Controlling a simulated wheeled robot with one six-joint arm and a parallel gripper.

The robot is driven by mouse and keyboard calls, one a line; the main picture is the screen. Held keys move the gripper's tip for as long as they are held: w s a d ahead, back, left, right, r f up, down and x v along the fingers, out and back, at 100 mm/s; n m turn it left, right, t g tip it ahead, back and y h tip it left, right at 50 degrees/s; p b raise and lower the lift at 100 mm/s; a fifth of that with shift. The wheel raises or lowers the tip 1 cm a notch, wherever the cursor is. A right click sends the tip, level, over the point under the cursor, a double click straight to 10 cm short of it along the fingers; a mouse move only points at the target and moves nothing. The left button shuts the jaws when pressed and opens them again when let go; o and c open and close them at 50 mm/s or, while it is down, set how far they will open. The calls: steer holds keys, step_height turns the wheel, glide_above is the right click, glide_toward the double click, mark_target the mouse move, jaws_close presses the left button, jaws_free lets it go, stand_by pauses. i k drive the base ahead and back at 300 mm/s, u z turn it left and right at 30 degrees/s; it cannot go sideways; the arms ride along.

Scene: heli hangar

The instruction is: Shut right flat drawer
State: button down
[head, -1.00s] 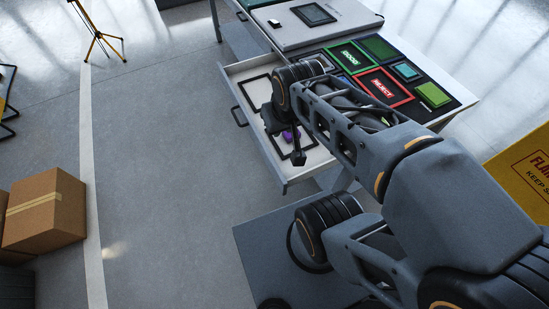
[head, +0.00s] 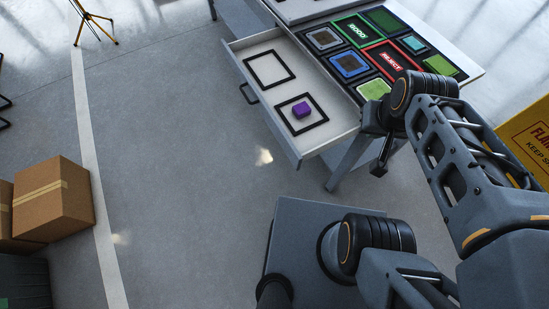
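The flat drawer (head: 262,100) stands pulled out from the workbench, on the bench's left side in the head view. Its white floor has two black square outlines. A purple block (head: 301,109) lies inside the nearer outline. The drawer's dark handle (head: 248,93) is on its left front face. My gripper (head: 379,168) hangs to the right of the drawer, near the bench's near edge, apart from the drawer and its handle. It is small and dark here, and its finger opening cannot be made out.
The bench top carries a green GOOD frame (head: 357,30), a red REJECT frame (head: 389,61) and several coloured pads. A yellow flammables cabinet (head: 528,140) stands at the right. Cardboard boxes (head: 55,203) are at the left. The floor left of the drawer is clear.

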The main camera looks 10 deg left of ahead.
mark_target(277, 75)
steer(key=u, duration=0.05)
steer(key=k, duration=0.65)
steer(key=u, duration=1.9)
steer(key=i, duration=0.5)
steer(key=u, duration=0.05)
